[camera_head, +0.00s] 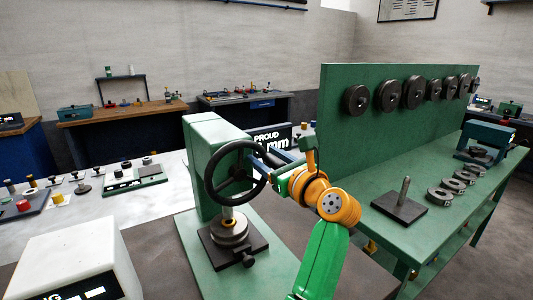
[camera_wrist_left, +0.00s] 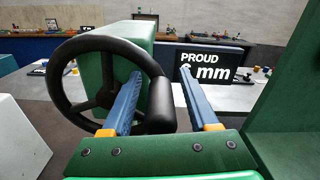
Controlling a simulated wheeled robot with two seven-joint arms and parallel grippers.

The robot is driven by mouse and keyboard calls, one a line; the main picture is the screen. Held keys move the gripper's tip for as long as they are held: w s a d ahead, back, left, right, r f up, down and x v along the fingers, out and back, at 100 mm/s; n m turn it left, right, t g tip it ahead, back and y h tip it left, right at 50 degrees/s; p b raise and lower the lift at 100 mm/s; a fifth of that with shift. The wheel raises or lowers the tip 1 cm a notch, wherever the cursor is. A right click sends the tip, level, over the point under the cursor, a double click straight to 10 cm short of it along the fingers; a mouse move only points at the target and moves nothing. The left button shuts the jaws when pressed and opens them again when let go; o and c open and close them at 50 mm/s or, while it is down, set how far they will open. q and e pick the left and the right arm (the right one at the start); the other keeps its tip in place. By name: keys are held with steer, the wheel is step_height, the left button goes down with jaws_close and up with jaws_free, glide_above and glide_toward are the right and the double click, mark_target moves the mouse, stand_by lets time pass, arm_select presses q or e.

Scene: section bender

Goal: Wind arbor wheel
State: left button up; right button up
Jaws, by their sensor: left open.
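The black arbor wheel (camera_head: 211,190) is mounted on the side of the green press column (camera_head: 205,133). In the left wrist view the wheel (camera_wrist_left: 62,88) fills the left half, with a thick dark handle (camera_wrist_left: 161,106) at its right rim. My left gripper (camera_head: 268,160) is at the wheel's right side. It is open, with its two blue fingers on either side of the handle; I cannot tell whether they touch it. Below the wheel, a grey round stack (camera_head: 230,232) sits on a dark plate (camera_head: 251,243). My right gripper is not in view.
A display (camera_wrist_left: 213,62) reading "PROUD" and "mm" stands behind the press. A green bench (camera_head: 453,213) at right has a tall panel (camera_head: 334,137) with dark discs, a post on a plate (camera_head: 399,207) and several rings. A white box (camera_head: 75,262) stands front left.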

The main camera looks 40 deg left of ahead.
arm_select(q)
steer(key=shift+d, duration=0.25)
steer(key=c, duration=0.3)
steer(key=shift+s+r, duration=0.1)
steer(key=shift+s, duration=0.1)
jaws_close()
steer(key=shift+r, duration=0.25)
stand_by(0.4)
